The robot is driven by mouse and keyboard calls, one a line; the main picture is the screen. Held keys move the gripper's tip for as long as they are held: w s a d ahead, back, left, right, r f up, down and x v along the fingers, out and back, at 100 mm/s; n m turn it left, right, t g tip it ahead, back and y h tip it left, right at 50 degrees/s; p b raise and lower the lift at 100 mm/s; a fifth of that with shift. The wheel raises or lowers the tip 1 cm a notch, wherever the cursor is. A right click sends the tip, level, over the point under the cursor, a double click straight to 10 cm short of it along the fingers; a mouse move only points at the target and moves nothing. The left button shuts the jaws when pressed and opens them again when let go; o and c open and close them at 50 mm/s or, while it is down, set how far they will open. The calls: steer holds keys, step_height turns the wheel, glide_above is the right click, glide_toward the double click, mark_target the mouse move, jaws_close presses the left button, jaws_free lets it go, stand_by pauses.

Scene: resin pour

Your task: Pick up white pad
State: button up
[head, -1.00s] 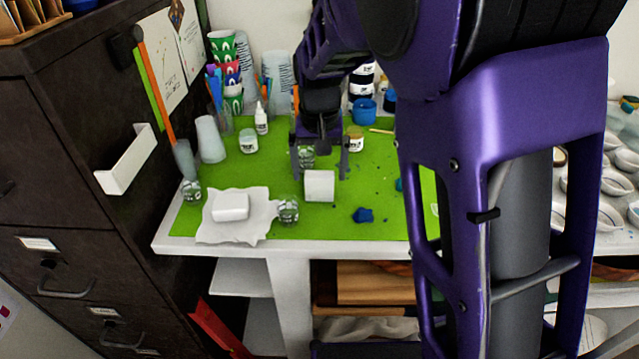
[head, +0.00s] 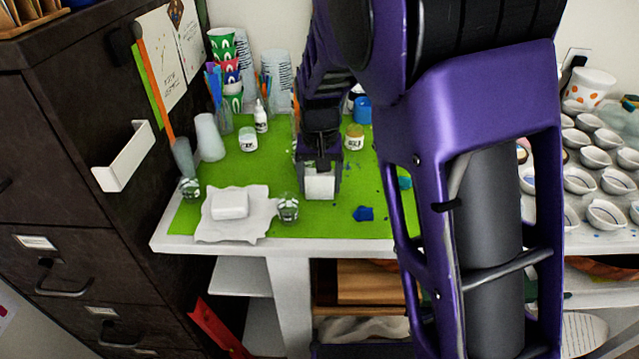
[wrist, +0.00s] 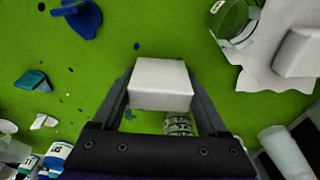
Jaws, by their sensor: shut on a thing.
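The white pad (head: 319,184) is a small white block on the green mat (head: 350,222). My gripper (head: 318,190) is shut on it, one finger on each side. In the wrist view the white pad (wrist: 160,84) sits between the two fingertips (wrist: 160,95). I cannot tell whether it still touches the mat. A second white block (head: 230,204) lies on a crumpled white sheet (head: 262,212) to the left, apart from my gripper.
A clear glass (head: 288,208) stands between the sheet and my gripper. Another glass (wrist: 178,124) stands close to my fingers in the wrist view. A blue piece (head: 363,213) lies to the right. Jars and stacked cups (head: 224,62) stand behind.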

step_height(320, 180, up, 10)
steer(key=shift+p, duration=0.9)
steer(key=shift+c, duration=0.2)
steer(key=o, duration=0.9)
steer(key=c, duration=0.6)
steer(key=shift+w+d+r+m, duration=0.1)
steer(key=shift+w+d+m, duration=0.05)
steer(key=shift+w+m, duration=0.15)
steer(key=shift+c, duration=0.2)
steer(key=w+d+m+g+h+p, duration=0.1)
steer(key=w+d+m+p, duration=0.65)
steer(key=m, duration=0.75)
steer(key=shift+w+d+f+b, duration=0.3)
steer(key=shift+f+b, duration=0.45)
steer(key=shift+f, duration=0.15)
steer(key=shift+w+d+f+b, duration=0.3)
steer(key=shift+f+b, duration=0.4)
steer(key=shift+f, duration=0.2)
steer(key=shift+w+d+f+b, duration=0.3)
steer(key=shift+f+b, duration=0.45)
steer(key=shift+f, duration=0.15)
steer(key=shift+r, duration=0.1)
